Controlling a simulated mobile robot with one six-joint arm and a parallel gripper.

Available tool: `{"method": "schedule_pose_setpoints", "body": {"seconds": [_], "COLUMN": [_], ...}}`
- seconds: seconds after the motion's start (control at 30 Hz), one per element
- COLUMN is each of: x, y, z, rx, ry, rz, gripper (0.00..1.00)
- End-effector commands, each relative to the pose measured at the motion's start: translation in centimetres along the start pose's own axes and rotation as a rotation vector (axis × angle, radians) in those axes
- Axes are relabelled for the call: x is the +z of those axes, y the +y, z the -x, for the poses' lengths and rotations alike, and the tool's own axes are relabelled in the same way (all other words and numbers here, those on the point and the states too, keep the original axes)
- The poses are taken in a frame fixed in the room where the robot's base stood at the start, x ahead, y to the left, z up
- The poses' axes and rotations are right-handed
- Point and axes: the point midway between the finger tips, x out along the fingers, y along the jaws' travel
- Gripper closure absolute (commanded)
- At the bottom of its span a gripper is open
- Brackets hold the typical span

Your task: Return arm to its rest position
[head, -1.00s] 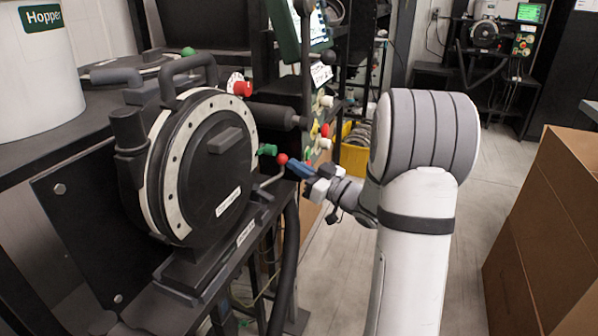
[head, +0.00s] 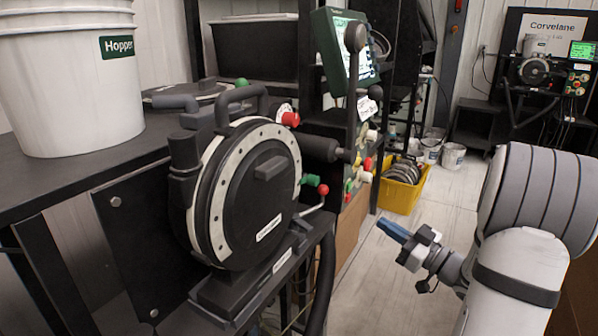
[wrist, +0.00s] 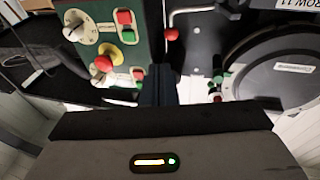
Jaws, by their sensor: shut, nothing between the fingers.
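My gripper (head: 392,232) is shut and empty, with its blue fingers pointing left toward the machine. It hangs in free air to the right of the round black seed meter (head: 256,192), apart from it. A red-knobbed lever (head: 323,190) and a green knob (head: 311,180) stick out at the meter's right side. In the wrist view my shut fingers (wrist: 158,88) sit at the centre. The red knob (wrist: 172,34) shows just above right of them, and the meter's disc (wrist: 275,68) lies to the right. The green control panel (wrist: 105,40) with knobs and buttons is at the left.
A white Hopper bucket (head: 70,90) stands on the dark bench at the left. A yellow bin (head: 403,188) sits on the floor beyond my gripper. A tilted screen (head: 345,50) stands above the meter. The floor (head: 365,290) between meter and arm is clear.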

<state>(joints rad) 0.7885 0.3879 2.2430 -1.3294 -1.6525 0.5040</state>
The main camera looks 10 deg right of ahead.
Motion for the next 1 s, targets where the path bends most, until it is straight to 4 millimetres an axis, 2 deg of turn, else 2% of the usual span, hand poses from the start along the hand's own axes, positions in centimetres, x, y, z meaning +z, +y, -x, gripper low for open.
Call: {"method": "schedule_pose_setpoints", "body": {"seconds": [0.17,0.33,0.43,0.57,0.77,0.87,1.0], "x": [-1.3,-3.4,-4.7,-6.3,-8.4,-9.2,-10.1], "y": [0.5,1.6,1.9,1.4,-1.9,-4.7,-9.9], "z": [-2.4,-5.4,-6.2,-6.3,-4.6,-3.3,-1.1], "rx": [0.085,0.279,0.399,0.539,0.702,0.749,0.764], "ry": [-0.087,-0.266,-0.378,-0.523,-0.756,-0.880,-1.061], "rz": [0.063,0.160,0.192,0.197,0.129,0.063,-0.055], "gripper": [1.00,1.00,1.00,1.00,1.00,1.00,1.00]}}
